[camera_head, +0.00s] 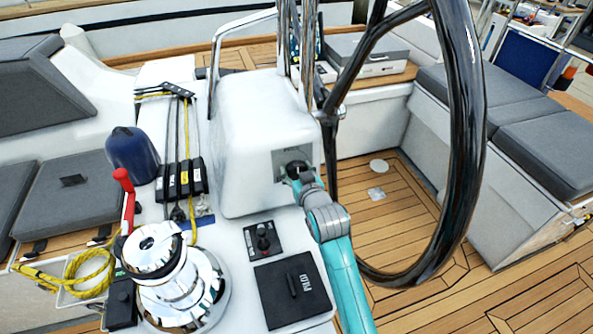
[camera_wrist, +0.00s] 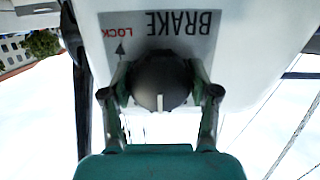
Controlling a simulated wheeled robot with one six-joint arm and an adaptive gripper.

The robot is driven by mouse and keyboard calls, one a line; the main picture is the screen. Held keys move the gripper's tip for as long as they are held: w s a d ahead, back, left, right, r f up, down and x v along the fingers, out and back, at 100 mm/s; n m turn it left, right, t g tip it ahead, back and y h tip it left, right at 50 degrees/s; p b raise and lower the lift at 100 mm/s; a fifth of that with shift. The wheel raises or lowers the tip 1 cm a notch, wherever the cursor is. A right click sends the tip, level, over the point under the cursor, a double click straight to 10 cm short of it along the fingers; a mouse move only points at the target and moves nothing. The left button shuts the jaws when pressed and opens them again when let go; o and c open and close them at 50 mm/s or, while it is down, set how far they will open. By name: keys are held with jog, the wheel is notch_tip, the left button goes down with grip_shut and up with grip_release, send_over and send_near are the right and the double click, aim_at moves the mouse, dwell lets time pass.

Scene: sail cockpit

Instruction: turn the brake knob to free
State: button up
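The brake knob (camera_wrist: 161,80) is a round black knob with a white mark, on a grey plate (camera_wrist: 204,44) lettered BRAKE and LOCK. The lettering is upside down in the wrist view, and the mark points down there, away from the LOCK arrow at upper left. My gripper (camera_wrist: 161,78) has one finger on each side of the knob, with its fingertips against the knob's sides. In the head view, the knob (camera_head: 296,168) is on the white pedestal's face, and my gripper (camera_head: 300,176) reaches it from below. The fingertips partly hide it there.
A large black steering wheel (camera_head: 470,130) stands close right of my arm. A chrome winch (camera_head: 172,270) and a red-handled lever (camera_head: 126,190) stand at left. A small black control panel (camera_head: 262,239) and a black hatch (camera_head: 292,290) lie below. The wooden floor at right is open.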

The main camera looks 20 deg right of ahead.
jog(key=o, duration=0.4)
jog(key=shift+c, duration=0.2)
jog(key=v, duration=1.2)
